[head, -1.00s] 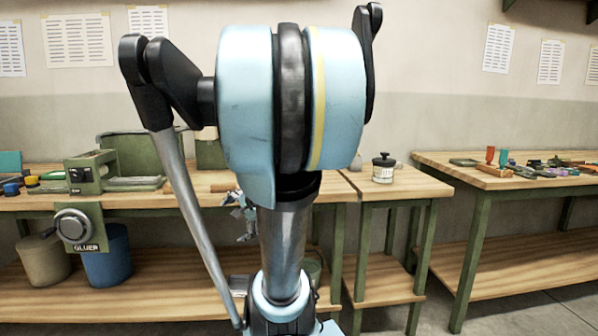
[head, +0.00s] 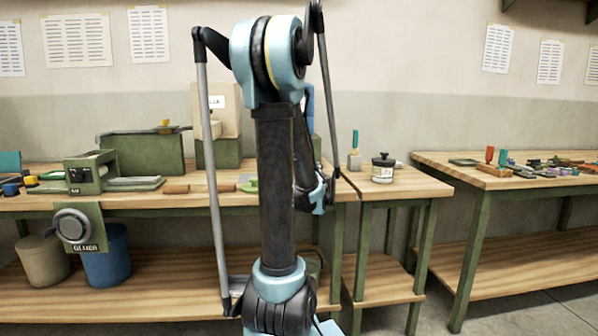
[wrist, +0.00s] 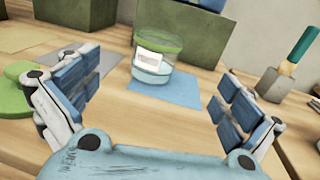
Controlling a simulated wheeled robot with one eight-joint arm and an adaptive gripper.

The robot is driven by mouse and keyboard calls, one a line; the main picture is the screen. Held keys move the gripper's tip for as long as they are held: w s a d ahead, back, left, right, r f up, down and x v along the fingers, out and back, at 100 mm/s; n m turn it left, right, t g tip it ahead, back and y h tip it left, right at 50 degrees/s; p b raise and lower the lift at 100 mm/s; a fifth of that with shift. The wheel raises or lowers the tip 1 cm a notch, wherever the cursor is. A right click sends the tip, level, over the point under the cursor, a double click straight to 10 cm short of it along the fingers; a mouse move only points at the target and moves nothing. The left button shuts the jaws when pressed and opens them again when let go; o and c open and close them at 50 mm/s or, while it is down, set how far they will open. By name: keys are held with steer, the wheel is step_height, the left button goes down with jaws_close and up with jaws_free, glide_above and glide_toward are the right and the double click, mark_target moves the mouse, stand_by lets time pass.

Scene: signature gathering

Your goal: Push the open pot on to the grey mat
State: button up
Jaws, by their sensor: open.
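In the wrist view a clear open pot (wrist: 157,57) with a green rim and a white label stands upright on the far part of a blue mat (wrist: 180,92). A grey mat (wrist: 57,61) lies to its left, partly hidden by my left finger. My gripper (wrist: 157,76) is open and empty, its fingers spread wide to the left and right on the near side of the pot, apart from it.
Green blocks (wrist: 192,30) stand behind the pot. A green flat piece (wrist: 14,90) lies by my left finger. A brush with a teal handle in a grey block (wrist: 276,84) stands at right; a black-lidded jar (head: 383,170) sits on the small table. Bare wood lies in front.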

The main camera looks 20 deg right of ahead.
stand_by(0.3)
steer(key=w, duration=0.5)
steer(key=w+d, duration=0.1)
steer(key=w, duration=0.5)
steer(key=w+d, duration=0.1)
steer(key=w, duration=0.5)
steer(key=shift+w+d, duration=0.1)
steer(key=c, duration=1.3)
